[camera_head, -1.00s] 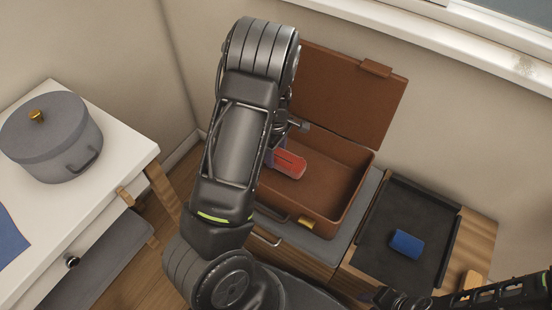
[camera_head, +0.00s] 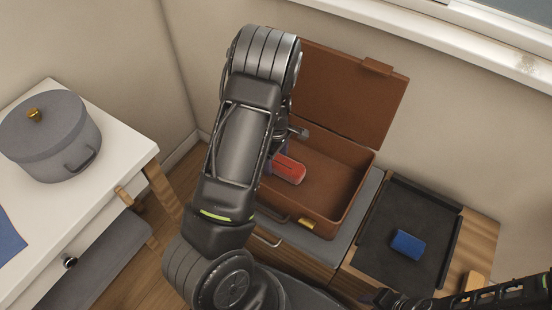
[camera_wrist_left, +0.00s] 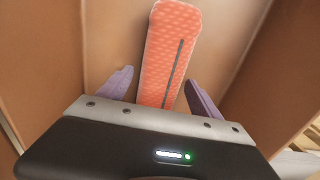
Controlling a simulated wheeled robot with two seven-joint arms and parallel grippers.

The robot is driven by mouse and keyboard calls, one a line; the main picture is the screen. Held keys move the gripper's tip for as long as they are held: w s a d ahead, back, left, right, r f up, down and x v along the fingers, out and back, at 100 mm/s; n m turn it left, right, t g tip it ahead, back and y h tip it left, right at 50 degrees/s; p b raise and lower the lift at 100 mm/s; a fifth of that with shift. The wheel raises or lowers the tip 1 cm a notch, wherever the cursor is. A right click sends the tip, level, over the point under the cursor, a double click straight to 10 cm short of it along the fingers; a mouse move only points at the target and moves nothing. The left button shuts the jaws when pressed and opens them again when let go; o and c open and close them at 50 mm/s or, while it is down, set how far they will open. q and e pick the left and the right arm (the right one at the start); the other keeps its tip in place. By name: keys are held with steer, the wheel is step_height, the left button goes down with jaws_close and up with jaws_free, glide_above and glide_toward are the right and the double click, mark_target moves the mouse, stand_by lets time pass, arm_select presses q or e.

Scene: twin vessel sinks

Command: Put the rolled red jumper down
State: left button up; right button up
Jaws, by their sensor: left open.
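The rolled red jumper (camera_head: 289,170) lies inside the open brown suitcase (camera_head: 345,205), towards its left side. In the left wrist view the roll (camera_wrist_left: 172,45) is a pale-dotted red bar with a dark line along it. My left gripper (camera_wrist_left: 158,90) is open, with one purple finger on each side of the roll and a gap showing beside each. In the head view my left arm hides most of this gripper and the suitcase's left part. My right gripper (camera_head: 385,298) shows only partly at the bottom right edge, away from the suitcase.
The suitcase lid (camera_head: 345,95) stands up at the back. To the right, a black tray (camera_head: 372,240) holds a blue roll (camera_head: 407,244). A white table (camera_head: 115,150) with a grey pot (camera_head: 52,135) is at the left. The suitcase floor right of the jumper is clear.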

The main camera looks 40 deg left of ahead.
arm_select(q)
steer(key=shift+r+p, duration=0.3)
steer(key=shift+r, duration=0.4)
step_height(320, 180, up, 11)
steer(key=p, duration=0.2)
